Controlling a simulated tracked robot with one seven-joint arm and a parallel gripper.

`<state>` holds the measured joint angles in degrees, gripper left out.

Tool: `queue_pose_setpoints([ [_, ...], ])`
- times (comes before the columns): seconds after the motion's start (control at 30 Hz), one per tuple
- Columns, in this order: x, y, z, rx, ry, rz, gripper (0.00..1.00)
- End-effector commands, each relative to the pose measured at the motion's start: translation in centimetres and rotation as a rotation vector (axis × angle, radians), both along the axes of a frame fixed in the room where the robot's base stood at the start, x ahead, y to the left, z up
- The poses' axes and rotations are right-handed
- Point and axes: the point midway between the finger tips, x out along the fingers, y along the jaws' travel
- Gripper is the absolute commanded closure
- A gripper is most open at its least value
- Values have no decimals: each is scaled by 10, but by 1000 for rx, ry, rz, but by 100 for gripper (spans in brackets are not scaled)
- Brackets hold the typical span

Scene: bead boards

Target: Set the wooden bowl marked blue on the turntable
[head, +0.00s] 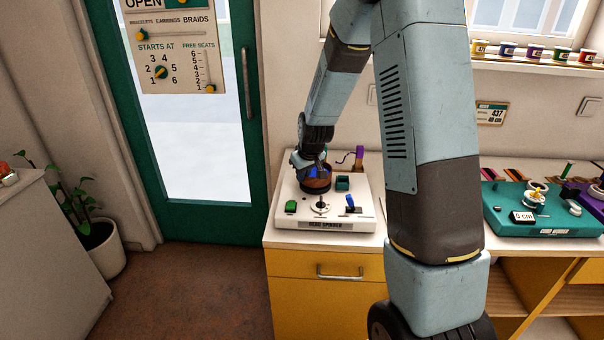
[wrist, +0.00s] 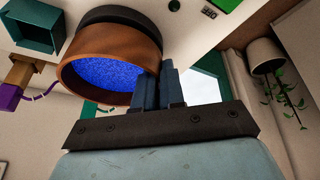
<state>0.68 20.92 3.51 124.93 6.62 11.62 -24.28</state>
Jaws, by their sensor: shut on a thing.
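The wooden bowl (head: 318,182) is at the back left of the white bead spinner board, brown outside. In the wrist view the bowl (wrist: 143,48) shows its open mouth, filled with blue beads (wrist: 105,82). A dark round turntable (wrist: 112,13) shows right behind the bowl's base in the wrist view. The bowl is over it; whether it touches or hangs slightly above, I cannot tell. My gripper (wrist: 172,84) is shut on the bowl's rim, at its right side in the wrist view. In the head view my gripper (head: 313,163) partly covers the bowl.
The bead spinner board (head: 284,216) carries a teal box (head: 342,183), a green button (head: 291,207), a small central lever (head: 320,206) and a blue switch (head: 351,202). A purple-topped post (head: 359,153) stands behind. A teal cord board (head: 500,222) lies further right.

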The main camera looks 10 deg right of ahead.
Motion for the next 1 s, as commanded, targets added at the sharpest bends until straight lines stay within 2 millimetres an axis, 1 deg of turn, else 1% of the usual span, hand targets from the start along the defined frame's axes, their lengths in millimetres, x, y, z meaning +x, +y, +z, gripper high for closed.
queue_pose_setpoints([
  [0.5,0,-1,-1,0,-1,-1,100],
  [0.53,0,-1,-1,0,-1,-1,90],
  [0.83,0,-1,-1,0,-1,-1,62],
  [1.0,0,-1,-1,0,0,-1,61],
])
